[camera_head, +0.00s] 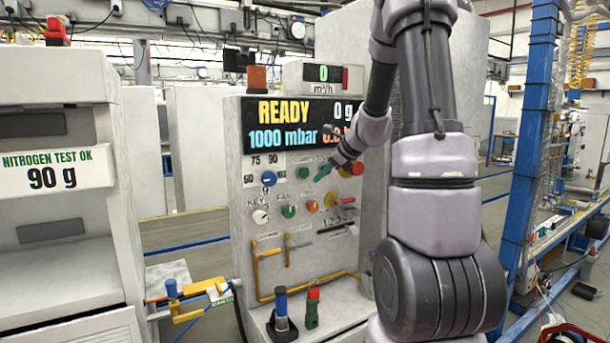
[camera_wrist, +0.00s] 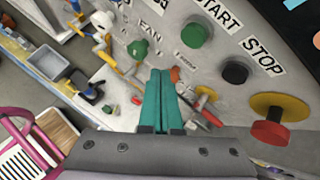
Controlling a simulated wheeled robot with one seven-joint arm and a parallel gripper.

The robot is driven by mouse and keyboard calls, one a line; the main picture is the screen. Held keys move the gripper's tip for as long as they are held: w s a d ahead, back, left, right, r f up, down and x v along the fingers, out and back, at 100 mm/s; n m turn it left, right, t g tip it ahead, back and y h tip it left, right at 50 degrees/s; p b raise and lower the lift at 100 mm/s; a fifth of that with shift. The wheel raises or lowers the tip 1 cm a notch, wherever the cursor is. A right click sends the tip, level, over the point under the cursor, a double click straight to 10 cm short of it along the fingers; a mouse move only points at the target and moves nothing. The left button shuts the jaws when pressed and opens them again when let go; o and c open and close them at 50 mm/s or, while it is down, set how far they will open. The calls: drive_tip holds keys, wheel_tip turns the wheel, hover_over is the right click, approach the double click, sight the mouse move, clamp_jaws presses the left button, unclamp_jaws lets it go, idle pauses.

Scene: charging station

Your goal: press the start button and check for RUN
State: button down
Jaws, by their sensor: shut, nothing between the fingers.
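The green start button (camera_head: 303,172) is on the grey panel. In the wrist view, it shows as a round green button (camera_wrist: 197,34) beside the START label (camera_wrist: 216,14). My gripper (camera_head: 322,173) is in front of the panel, just right of the green button in the head view. Its teal fingers (camera_wrist: 160,72) are shut together and empty. In the wrist view, the button appears above and right of the fingertips; I see no contact. The display (camera_head: 290,124) reads READY, with 0 g and 1000 mbar; my arm partly covers its right side.
A black button (camera_wrist: 235,72) is by the STOP label, and a red mushroom button (camera_wrist: 270,133) sits on a yellow disc. A green FAN knob (camera_wrist: 138,48) is nearby. Yellow pipes (camera_head: 262,270) and a blue-topped device (camera_head: 281,318) stand lower down. A "NITROGEN TEST OK" cabinet (camera_head: 55,245) is at left.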

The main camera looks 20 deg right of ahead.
sight(303, 177)
drive_tip(key=shift+w+a, duration=0.2)
drive_tip(key=shift+w, duration=0.65)
drive_tip(key=shift+w+a, duration=0.15)
drive_tip(key=shift+w, duration=0.7)
drive_tip(key=shift+w+a, duration=0.2)
drive_tip(key=shift+w, duration=0.65)
drive_tip(key=shift+w, duration=0.4)
drive_tip(key=shift+w+a, duration=0.15)
drive_tip(key=shift+w, duration=0.3)
idle(0.6)
idle(0.3)
drive_tip(key=shift+s, duration=0.85)
drive_tip(key=shift+s+d, duration=0.2)
drive_tip(key=shift+s, duration=0.65)
drive_tip(key=shift+s+d, duration=0.25)
drive_tip(key=shift+s, duration=0.55)
drive_tip(key=shift+s+d, duration=0.2)
drive_tip(key=shift+s, duration=0.65)
